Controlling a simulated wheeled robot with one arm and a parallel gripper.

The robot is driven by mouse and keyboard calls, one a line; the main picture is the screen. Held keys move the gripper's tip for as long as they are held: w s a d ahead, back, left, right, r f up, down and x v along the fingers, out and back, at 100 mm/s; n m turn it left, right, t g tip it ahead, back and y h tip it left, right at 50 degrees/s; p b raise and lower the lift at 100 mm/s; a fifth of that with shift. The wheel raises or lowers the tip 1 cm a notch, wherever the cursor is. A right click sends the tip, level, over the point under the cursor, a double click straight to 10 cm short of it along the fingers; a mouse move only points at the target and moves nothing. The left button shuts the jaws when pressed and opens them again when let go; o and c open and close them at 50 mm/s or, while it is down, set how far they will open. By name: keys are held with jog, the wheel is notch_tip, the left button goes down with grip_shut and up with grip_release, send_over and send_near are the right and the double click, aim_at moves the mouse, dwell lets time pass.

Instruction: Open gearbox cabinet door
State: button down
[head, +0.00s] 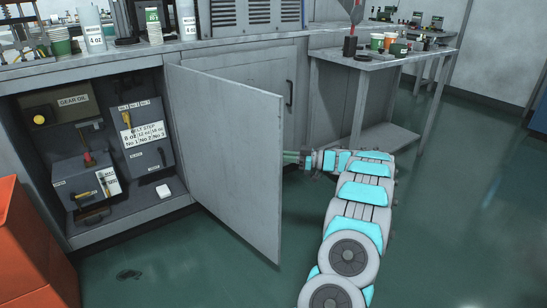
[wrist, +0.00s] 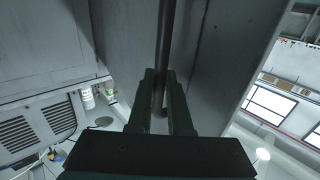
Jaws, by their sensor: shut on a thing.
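The gearbox cabinet door (head: 228,150) is a grey panel standing wide open, swung out from the cabinet in the head view. Its outer face fills much of the wrist view (wrist: 222,60). My gripper (wrist: 161,95) is shut on the dark vertical bar handle (wrist: 166,40) of the door, with a finger on each side of it. In the head view my arm reaches to the door's far side, and the door hides the handle and fingertips. The open cabinet (head: 88,238) shows a gear oil box (head: 72,103) and grey gearboxes with levers (head: 140,137).
A closed grey cabinet door (head: 255,80) with a dark handle is behind the open one. A side table (head: 385,62) with cups stands at the right. An orange box (head: 30,245) is at the lower left. Green floor is clear at the right.

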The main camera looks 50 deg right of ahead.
dwell(0.4)
jog(key=c, duration=0.8)
grip_release()
jog(key=shift+c, duration=0.2)
jog(key=b+v, duration=0.1)
jog(key=v, duration=0.7)
jog(key=shift+w, duration=0.15)
